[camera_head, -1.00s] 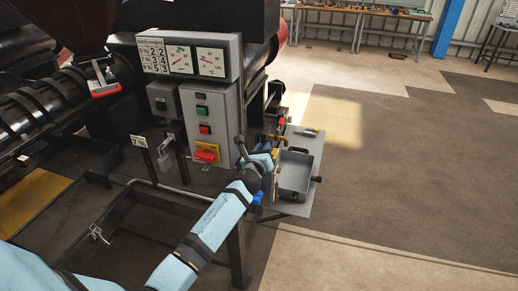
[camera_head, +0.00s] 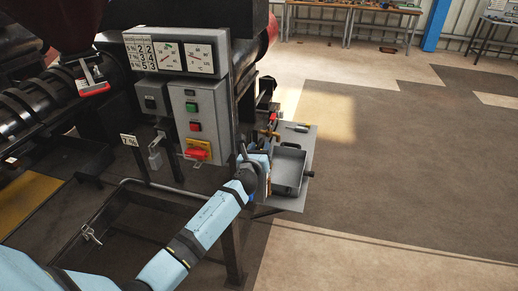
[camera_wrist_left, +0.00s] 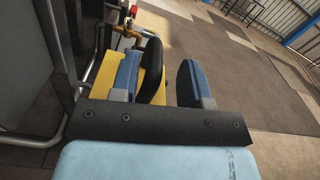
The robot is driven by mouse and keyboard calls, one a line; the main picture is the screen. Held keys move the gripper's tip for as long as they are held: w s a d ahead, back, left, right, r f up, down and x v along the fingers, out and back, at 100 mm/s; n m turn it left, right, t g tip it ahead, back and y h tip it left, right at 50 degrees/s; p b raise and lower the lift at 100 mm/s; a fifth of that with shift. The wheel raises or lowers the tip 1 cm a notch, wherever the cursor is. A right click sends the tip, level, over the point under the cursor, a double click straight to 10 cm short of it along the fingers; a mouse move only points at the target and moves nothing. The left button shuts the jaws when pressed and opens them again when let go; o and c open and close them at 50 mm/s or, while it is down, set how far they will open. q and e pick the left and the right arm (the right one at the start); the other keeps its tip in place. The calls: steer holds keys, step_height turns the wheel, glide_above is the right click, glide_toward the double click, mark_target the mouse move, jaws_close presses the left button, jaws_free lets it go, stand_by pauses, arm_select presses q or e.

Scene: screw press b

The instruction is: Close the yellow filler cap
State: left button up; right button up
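In the left wrist view a yellow part (camera_wrist_left: 101,76), which looks like the filler cap, shows beside and behind the left-hand finger. A black curved piece (camera_wrist_left: 152,72) stands close against that finger, on the inner side. My left gripper (camera_wrist_left: 163,82) is open, with its two blue finger pads apart and clear space by the right-hand one. In the head view my left gripper (camera_head: 260,172) is at the side of the machine, just left of the grey tray. It hides most of the cap there, so I cannot tell the lid's angle. My right gripper is out of view.
The grey tray (camera_head: 305,158) and its plate stick out right of the gripper. A brass fitting (camera_head: 268,133) is just behind. The control box (camera_head: 197,125) with a red switch stands to the left. Open floor (camera_head: 390,190) lies to the right.

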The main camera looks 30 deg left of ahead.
arm_select(q)
steer(key=shift+s+a, duration=0.15)
steer(key=shift+s, duration=0.35)
steer(key=v, duration=1.3)
steer(key=shift+b, duration=0.35)
steer(key=s+d+f+n+g+h+p, duration=0.1)
steer(key=s+d+f+n, duration=0.3)
steer(key=s+n, duration=0.5)
steer(key=s+d+f+n+g+h+p, duration=0.1)
steer(key=s+d+f+n+g+h, duration=0.2)
steer(key=s+n, duration=0.5)
steer(key=s+d+f+n+g+h+p, duration=0.2)
steer(key=s+d+f+n, duration=0.4)
steer(key=s+n, duration=0.3)
steer(key=shift+s+d+f+n+h, duration=0.3)
steer(key=shift+d+f+n+h, duration=0.1)
steer(key=shift+f+n+h, duration=0.5)
